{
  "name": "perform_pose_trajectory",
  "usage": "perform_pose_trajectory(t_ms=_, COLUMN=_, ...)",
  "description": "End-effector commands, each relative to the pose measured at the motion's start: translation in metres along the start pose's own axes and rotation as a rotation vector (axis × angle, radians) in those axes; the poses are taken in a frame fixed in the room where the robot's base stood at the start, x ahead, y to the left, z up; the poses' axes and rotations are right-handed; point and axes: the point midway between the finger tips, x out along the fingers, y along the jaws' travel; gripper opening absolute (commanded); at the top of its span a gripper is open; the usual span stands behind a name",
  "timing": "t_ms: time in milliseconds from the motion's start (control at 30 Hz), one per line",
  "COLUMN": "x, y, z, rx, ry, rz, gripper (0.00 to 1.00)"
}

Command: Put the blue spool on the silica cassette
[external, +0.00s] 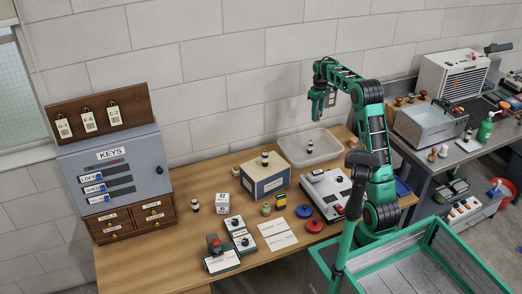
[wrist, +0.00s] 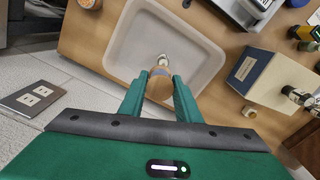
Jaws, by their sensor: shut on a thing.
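My gripper (external: 317,118) is raised above the pale plastic tray (external: 327,155) at the back of the wooden table. In the wrist view its fingers (wrist: 160,82) are closed on a round tan-ended thing with a grey-blue band, which looks like the blue spool (wrist: 159,91). The fingers hide its sides. The tray (wrist: 115,50) lies below it, apart from it. A small dark-and-white bottle (external: 309,148) stands in the tray; its pale top (wrist: 162,59) shows just beyond the spool. I cannot tell which thing is the silica cassette.
A blue-and-cream box (external: 265,183) with a jar on top stands beside the tray. A white-and-grey device (external: 328,192), red disc (external: 315,226) and blue disc (external: 304,211) lie nearer the front. The key cabinet (external: 115,170) stands at left. Bare wood shows at the front left.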

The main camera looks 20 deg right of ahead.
Motion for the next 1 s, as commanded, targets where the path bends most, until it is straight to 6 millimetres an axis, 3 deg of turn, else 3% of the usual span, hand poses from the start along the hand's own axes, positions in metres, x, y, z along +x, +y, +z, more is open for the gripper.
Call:
perform_pose_trajectory(t_ms=33, x=0.000, y=0.021, z=0.016, rx=0.045, ry=0.000, rz=0.000, gripper=0.09)
perform_pose_trajectory(t_ms=200, x=0.000, y=0.065, z=0.056, rx=0.148, ry=0.001, rz=0.001, gripper=0.09)
perform_pose_trajectory(t_ms=467, x=0.002, y=0.102, z=0.094, rx=0.241, ry=0.000, rz=0.001, gripper=0.09)
perform_pose_trajectory(t_ms=833, x=0.051, y=0.102, z=0.094, rx=0.238, ry=-0.002, rz=0.000, gripper=0.09)
perform_pose_trajectory(t_ms=1000, x=0.067, y=0.123, z=0.099, rx=0.241, ry=-0.002, rz=0.000, gripper=0.09)
